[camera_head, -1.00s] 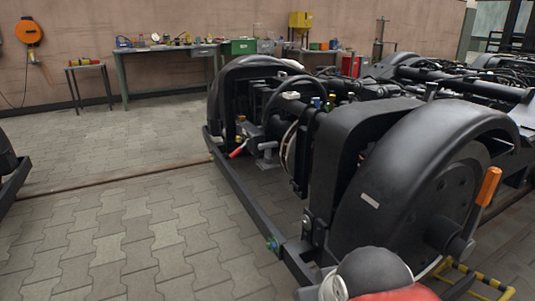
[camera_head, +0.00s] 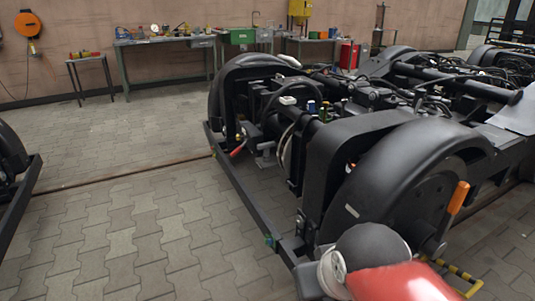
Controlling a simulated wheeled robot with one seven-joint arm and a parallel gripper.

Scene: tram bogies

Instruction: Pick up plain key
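I cannot make out a plain key in the head view. Small items lie on the far workbench and stool, but they are too small to tell apart. My gripper is not in view; only a rounded grey and red part of my own arm shows at the bottom right.
A black tram bogie (camera_head: 400,185) fills the right side, its low frame bar (camera_head: 243,200) reaching toward me. A workbench (camera_head: 165,42) and a small stool (camera_head: 88,58) stand along the back wall. Another bogie edge (camera_head: 14,190) is at far left. Paved floor (camera_head: 120,215) between is clear.

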